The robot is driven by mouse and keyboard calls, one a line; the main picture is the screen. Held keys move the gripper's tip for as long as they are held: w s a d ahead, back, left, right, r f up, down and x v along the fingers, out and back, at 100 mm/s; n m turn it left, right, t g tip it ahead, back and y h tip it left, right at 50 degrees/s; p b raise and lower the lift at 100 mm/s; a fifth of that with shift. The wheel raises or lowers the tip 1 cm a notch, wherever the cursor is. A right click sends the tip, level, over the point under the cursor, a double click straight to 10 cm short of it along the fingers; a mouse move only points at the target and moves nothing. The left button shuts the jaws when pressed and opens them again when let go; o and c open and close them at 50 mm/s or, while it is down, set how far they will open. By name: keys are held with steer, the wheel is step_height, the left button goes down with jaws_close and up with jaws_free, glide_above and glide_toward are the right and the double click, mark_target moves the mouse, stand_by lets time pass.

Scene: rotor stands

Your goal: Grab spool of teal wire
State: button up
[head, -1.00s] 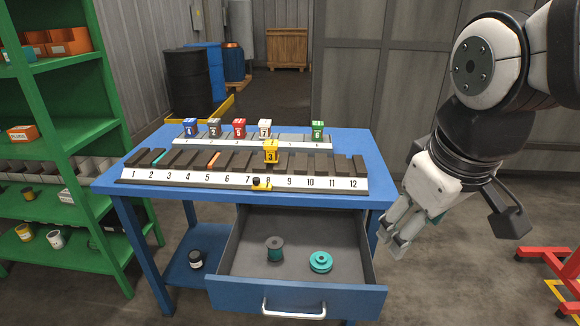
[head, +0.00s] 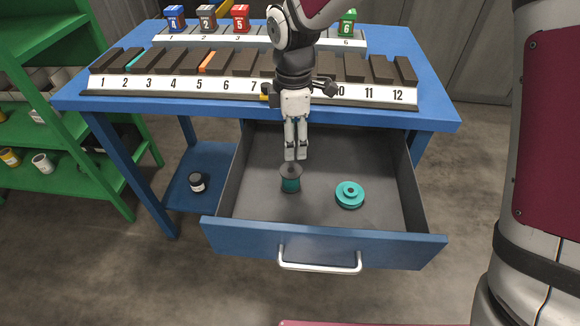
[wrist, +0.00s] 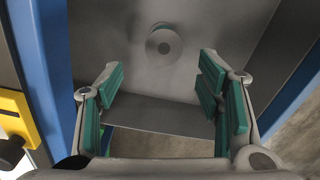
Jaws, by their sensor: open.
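The spool of teal wire (head: 291,184) stands upright in the open drawer, left of the drawer's middle, with a grey flange on top and teal wire below. In the wrist view the spool (wrist: 163,42) shows from above, beyond the fingers and roughly centred between them. My gripper (head: 296,154) points down over the drawer, just above and behind the spool in the head view. In the wrist view my gripper (wrist: 160,90) is open, with teal pads wide apart and nothing between them.
A teal flanged wheel (head: 350,195) lies flat in the drawer right of the spool. The drawer (head: 325,245) has raised walls and a front handle. The blue table (head: 430,100) with numbered racks is behind my gripper. A dark jar (head: 197,182) stands on the lower shelf.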

mark_target(291, 170)
step_height(291, 170, down, 8)
steer(key=shift+r+b, duration=0.1)
steer(key=shift+b, duration=0.4)
steer(key=shift+s+a+f+b, duration=0.15)
steer(key=shift+f+b, duration=0.1)
steer(key=shift+f, duration=1.15)
steer(key=shift+s+f+b, duration=0.15)
steer(key=shift+f+b, duration=0.05)
steer(key=shift+f, duration=1.15)
steer(key=c, duration=1.4)
